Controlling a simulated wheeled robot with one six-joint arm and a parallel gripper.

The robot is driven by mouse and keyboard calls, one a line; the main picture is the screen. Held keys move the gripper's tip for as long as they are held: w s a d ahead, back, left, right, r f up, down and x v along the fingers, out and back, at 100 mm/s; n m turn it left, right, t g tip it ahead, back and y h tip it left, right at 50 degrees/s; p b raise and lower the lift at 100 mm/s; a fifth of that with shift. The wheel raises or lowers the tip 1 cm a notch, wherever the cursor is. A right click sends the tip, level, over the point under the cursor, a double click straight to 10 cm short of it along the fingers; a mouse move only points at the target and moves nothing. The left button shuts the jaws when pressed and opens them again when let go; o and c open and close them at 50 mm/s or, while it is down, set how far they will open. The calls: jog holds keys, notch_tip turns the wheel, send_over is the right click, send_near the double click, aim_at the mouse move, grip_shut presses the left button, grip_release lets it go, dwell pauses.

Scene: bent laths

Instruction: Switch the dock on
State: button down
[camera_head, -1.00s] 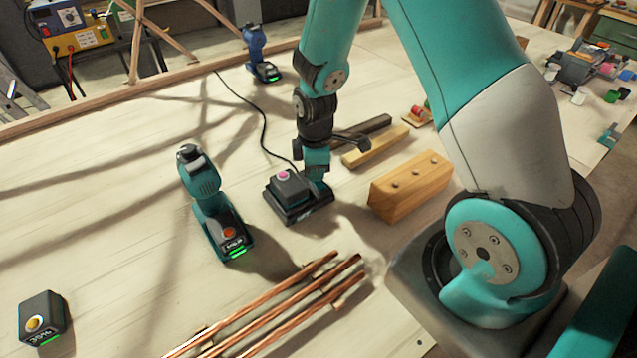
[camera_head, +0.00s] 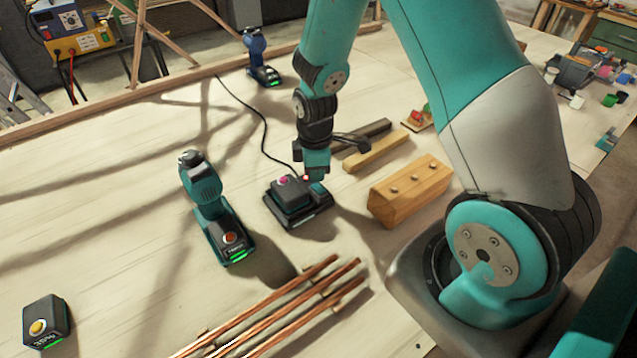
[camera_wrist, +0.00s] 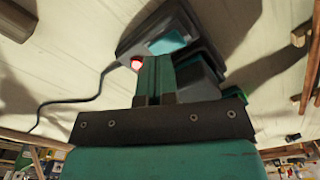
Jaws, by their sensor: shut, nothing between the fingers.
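The dock (camera_head: 312,222) is a dark block on the table with a black cable at its back. A dark battery with a pink button (camera_head: 284,180) sits on it. A teal patch shows on the dock's right part. My gripper (camera_head: 316,172) is shut and empty, pointing down just above the dock's back right part. In the wrist view the shut fingers (camera_wrist: 155,65) reach over the dock (camera_wrist: 140,35). A small glowing red spot (camera_wrist: 137,64) shows right beside the fingertips, and in the head view (camera_head: 306,178) too. I cannot tell whether the fingers touch the dock.
A teal drill (camera_head: 212,210) stands left of the dock, and a blue one (camera_head: 260,62) at the back. A loose battery (camera_head: 46,322) lies at front left. Copper rods (camera_head: 290,305) lie in front. A wooden block (camera_head: 410,190) and strips (camera_head: 376,150) lie to the right.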

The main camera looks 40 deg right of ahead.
aim_at(315, 187)
jog(key=shift+r+p, duration=1.8)
jog(key=shift+r, duration=0.75)
jog(key=shift+f, duration=0.1)
jog(key=shift+a, duration=0.1)
jog(key=s+a+r+m+y+b, duration=0.1)
jog(key=s+a+r+m+b, duration=0.1)
jog(key=a+r, duration=0.5)
jog(key=s+a+r+m+y+b, duration=0.1)
jog(key=s+a+r, duration=0.3)
jog(key=s, duration=0.5)
jog(key=s+a+r+m+y+b, duration=0.1)
jog(key=s+a+r+y, duration=0.1)
jog(key=s+a+r, duration=0.3)
jog(key=s+r, duration=0.3)
jog(key=r, duration=0.1)
jog(key=shift+s+a+m, duration=0.15)
jog(key=shift+s+m, duration=0.25)
